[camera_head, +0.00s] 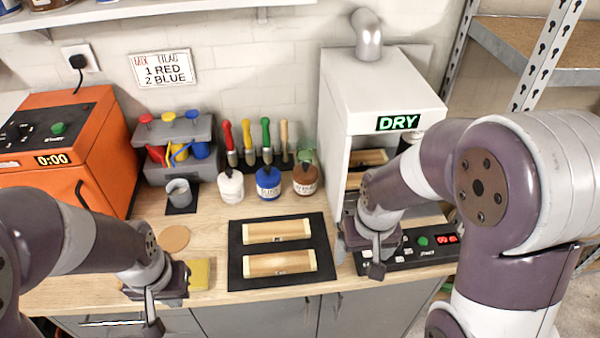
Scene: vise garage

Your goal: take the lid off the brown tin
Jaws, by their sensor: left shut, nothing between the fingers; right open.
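The brown tin (305,181) stands upright on the bench, with a pale label on its front and a dark piece on its top. It is too small to tell how its lid sits. A white tin (230,186) and a blue tin (268,184) stand to its left. My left gripper (152,305) is at the front edge of the bench, well to the left of the brown tin, shut and empty. My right gripper (374,258) is in front of the white drying cabinet, to the right of the brown tin and nearer me, open and apart from it.
A black mat (235,275) with two wooden pieces (278,231) lies in front of the tins. Several colored-handled brushes (247,140) stand behind them. The white cabinet (385,85) is to the right, an orange machine (100,140) to the left. A yellow block (199,274) lies beside my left gripper.

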